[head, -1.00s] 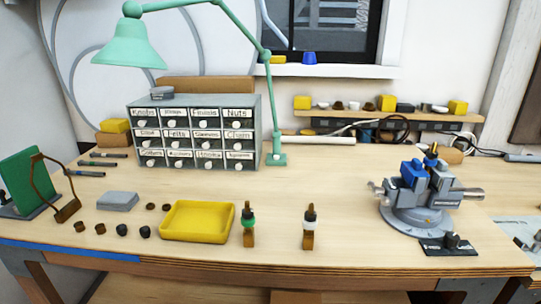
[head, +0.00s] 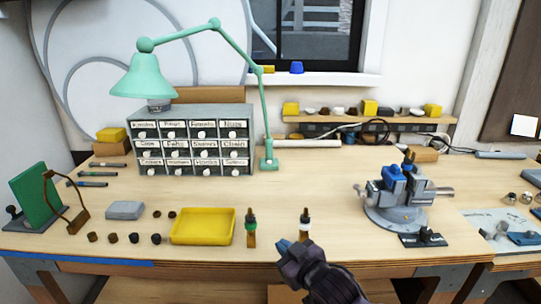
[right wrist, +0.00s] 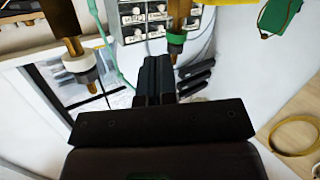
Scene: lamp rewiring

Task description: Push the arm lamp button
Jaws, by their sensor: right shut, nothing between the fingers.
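My right gripper (head: 286,246) is at the bench's front edge, below the white-collared wooden-handled tool and well short of the lamp base. In the right wrist view its fingers (right wrist: 157,75) are shut and empty. Part of the lamp's green post (right wrist: 101,25) shows there, behind the tools. My left gripper is out of view.
The bench middle is clear.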

